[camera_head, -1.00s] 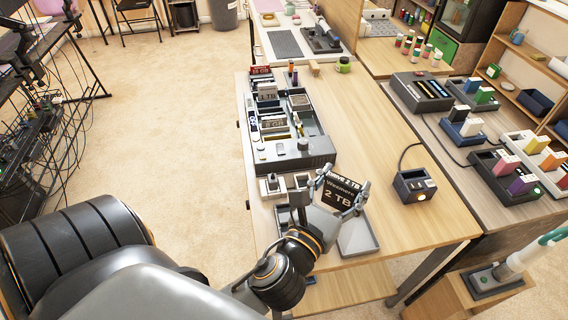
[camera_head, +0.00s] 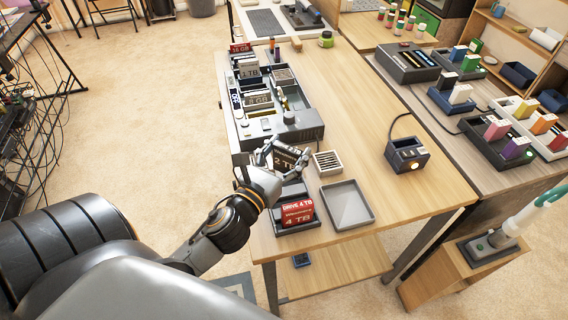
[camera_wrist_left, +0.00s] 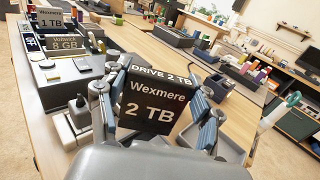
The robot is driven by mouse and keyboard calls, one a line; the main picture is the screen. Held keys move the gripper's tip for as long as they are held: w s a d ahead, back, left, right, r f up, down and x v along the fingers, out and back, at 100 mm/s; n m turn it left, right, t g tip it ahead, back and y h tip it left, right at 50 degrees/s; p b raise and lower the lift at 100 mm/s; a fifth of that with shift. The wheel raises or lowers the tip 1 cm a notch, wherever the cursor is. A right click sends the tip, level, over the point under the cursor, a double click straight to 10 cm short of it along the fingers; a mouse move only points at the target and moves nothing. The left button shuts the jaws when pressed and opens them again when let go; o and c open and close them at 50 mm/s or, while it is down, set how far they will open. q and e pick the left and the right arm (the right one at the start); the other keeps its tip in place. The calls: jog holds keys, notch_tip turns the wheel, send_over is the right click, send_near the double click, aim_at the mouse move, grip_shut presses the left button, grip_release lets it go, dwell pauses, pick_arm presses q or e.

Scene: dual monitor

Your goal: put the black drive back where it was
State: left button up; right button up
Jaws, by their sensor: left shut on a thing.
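The black drive (camera_head: 287,163), marked Wexmere 2 TB, is held upright between the fingers of my left gripper (camera_head: 278,156). In the left wrist view the black drive (camera_wrist_left: 156,101) fills the space between the fingers, label facing the camera. My left gripper is shut on it, near the front end of the grey console (camera_head: 311,130). Whether the drive touches anything beneath it cannot be told. A red 4 TB drive (camera_head: 297,213) stands in a dark tray (camera_head: 309,226) nearer the table's front edge. My right gripper is not in view.
An empty grey tray (camera_head: 347,204) lies right of the red drive. A small slotted box (camera_head: 328,163) sits behind it. A dark cabled dock (camera_head: 405,155) stands farther right. The console holds several drives, including a grey 1 TB one (camera_head: 250,72). Bare wood lies right of the console.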

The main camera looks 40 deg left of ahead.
aim_at(282, 166)
pick_arm(q)
jog(key=f, duration=0.1)
jog(key=a+f+b, duration=0.1)
jog(key=f, duration=0.1)
jog(key=shift+f, duration=0.55)
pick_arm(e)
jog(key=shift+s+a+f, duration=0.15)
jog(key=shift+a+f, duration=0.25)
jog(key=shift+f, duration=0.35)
pick_arm(q)
jog(key=shift+f+b, duration=0.3)
jog(key=shift+b, duration=0.15)
jog(key=o, duration=1.4)
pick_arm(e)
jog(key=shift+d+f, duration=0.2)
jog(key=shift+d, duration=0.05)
